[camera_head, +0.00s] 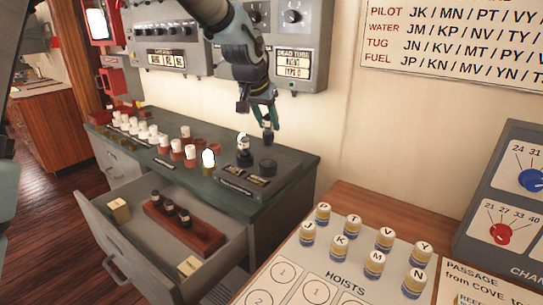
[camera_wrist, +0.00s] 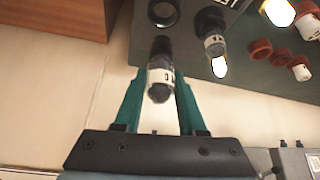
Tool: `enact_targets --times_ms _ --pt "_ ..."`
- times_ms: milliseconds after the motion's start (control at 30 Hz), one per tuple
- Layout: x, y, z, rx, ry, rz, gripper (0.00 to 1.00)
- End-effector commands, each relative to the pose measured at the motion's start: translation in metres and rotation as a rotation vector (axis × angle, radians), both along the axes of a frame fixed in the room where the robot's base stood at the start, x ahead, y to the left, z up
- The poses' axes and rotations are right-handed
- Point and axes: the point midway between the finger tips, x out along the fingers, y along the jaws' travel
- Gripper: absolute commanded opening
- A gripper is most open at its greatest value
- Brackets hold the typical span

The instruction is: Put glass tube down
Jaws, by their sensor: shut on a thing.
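My gripper (camera_head: 266,112) hangs above the right part of the green-topped cabinet. In the wrist view its teal fingers (camera_wrist: 160,98) are shut on a glass tube (camera_wrist: 160,75) with a dark end and a pale label band. The tube's dark lower end (camera_head: 268,135) shows below the fingers in the head view. Below it is an empty round dark socket (camera_head: 267,167), which also shows in the wrist view (camera_wrist: 163,12); the tube appears apart from it. Another dark tube (camera_head: 244,152) with a white band stands upright in the neighbouring socket.
A lit white tube (camera_head: 208,159) and several white tubes in red-brown bases stand along the cabinet top (camera_head: 290,160). The open drawer (camera_head: 140,245) holds a brown rack (camera_head: 205,235) with several dark tubes. A desk with lettered pegs (camera_head: 341,247) is at the front right.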

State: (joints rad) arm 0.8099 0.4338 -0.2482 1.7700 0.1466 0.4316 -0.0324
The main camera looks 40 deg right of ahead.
Motion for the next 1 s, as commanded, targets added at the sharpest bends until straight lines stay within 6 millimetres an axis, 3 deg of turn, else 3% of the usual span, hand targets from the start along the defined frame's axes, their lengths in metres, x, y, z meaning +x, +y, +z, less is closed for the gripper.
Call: enact_targets --times_ms 133,533,1000 --pt "-0.001 0.001 -0.027 0.006 0.004 0.000 0.00" --pt "-0.001 0.001 -0.074 0.003 0.003 0.000 0.00" --pt "0.000 0.000 -0.085 0.000 0.000 0.001 0.00"
